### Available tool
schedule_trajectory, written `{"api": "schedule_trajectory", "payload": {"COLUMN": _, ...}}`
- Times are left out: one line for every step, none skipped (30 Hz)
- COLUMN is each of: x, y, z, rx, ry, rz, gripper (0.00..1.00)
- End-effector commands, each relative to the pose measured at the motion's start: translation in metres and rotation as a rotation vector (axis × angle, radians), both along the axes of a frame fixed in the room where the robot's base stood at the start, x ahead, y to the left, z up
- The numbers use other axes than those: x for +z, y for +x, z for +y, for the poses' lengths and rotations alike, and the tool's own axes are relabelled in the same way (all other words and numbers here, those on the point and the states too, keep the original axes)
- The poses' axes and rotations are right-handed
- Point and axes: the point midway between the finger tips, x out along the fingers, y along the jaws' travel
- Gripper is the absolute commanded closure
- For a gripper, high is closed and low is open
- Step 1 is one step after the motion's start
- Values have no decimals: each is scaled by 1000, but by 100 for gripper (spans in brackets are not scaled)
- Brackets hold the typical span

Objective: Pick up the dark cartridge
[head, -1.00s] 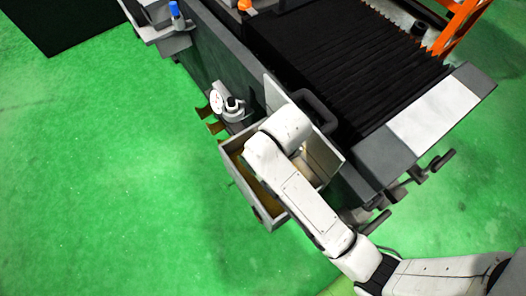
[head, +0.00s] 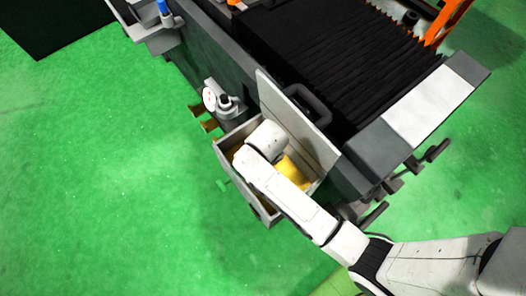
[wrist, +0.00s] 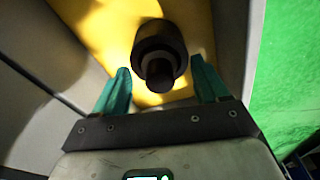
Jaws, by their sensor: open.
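The dark cartridge (wrist: 160,50) shows in the wrist view as a dark cylinder with a narrower dark end toward me. It is over the yellow floor of an open grey box (head: 226,155) on the side of the grinder. My gripper (wrist: 160,80) is open, with one teal finger to the left and one to the right of the cartridge's near end. I see gaps between the fingers and the cartridge. In the head view my arm hides the cartridge and the gripper.
The box's raised lid (head: 297,122) stands on the grinder side. A gauge (head: 209,99) and a grey fitting (head: 230,108) sit just beyond the box. The black bellows (head: 340,65) lie behind. Green floor (head: 110,190) is clear at left.

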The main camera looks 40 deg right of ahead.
Motion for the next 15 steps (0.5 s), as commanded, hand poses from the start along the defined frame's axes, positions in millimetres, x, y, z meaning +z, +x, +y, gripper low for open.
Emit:
{"api": "schedule_trajectory", "payload": {"x": -1, "y": 0, "z": 0, "rx": 0, "ry": 0, "rz": 0, "gripper": 26}}
{"api": "schedule_trajectory", "payload": {"x": -2, "y": 0, "z": 0, "rx": -1, "ry": 0, "rz": -1, "gripper": 26}}
{"api": "schedule_trajectory", "payload": {"x": -2, "y": 0, "z": 0, "rx": -1, "ry": 0, "rz": -1, "gripper": 26}}
{"api": "schedule_trajectory", "payload": {"x": -2, "y": 0, "z": 0, "rx": 0, "ry": 0, "rz": -1, "gripper": 26}}
{"api": "schedule_trajectory", "payload": {"x": -2, "y": 0, "z": 0, "rx": 0, "ry": 0, "rz": -1, "gripper": 26}}
{"api": "schedule_trajectory", "payload": {"x": -2, "y": 0, "z": 0, "rx": -1, "ry": 0, "rz": -1, "gripper": 26}}
{"api": "schedule_trajectory", "payload": {"x": -2, "y": 0, "z": 0, "rx": 0, "ry": 0, "rz": -1, "gripper": 26}}
{"api": "schedule_trajectory", "payload": {"x": -2, "y": 0, "z": 0, "rx": 0, "ry": 0, "rz": -1, "gripper": 29}}
{"api": "schedule_trajectory", "payload": {"x": -2, "y": 0, "z": 0, "rx": 0, "ry": 0, "rz": -1, "gripper": 33}}
{"api": "schedule_trajectory", "payload": {"x": -1, "y": 0, "z": 0, "rx": 0, "ry": 0, "rz": -1, "gripper": 36}}
{"api": "schedule_trajectory", "payload": {"x": -1, "y": 0, "z": 0, "rx": 0, "ry": 0, "rz": -1, "gripper": 39}}
{"api": "schedule_trajectory", "payload": {"x": -1, "y": 0, "z": 0, "rx": 0, "ry": 0, "rz": -1, "gripper": 43}}
{"api": "schedule_trajectory", "payload": {"x": -1, "y": 0, "z": 0, "rx": 0, "ry": 0, "rz": 0, "gripper": 46}}
{"api": "schedule_trajectory", "payload": {"x": -1, "y": 0, "z": 0, "rx": 0, "ry": 0, "rz": 0, "gripper": 48}}
{"api": "schedule_trajectory", "payload": {"x": -1, "y": 0, "z": 0, "rx": 0, "ry": 0, "rz": 0, "gripper": 52}}
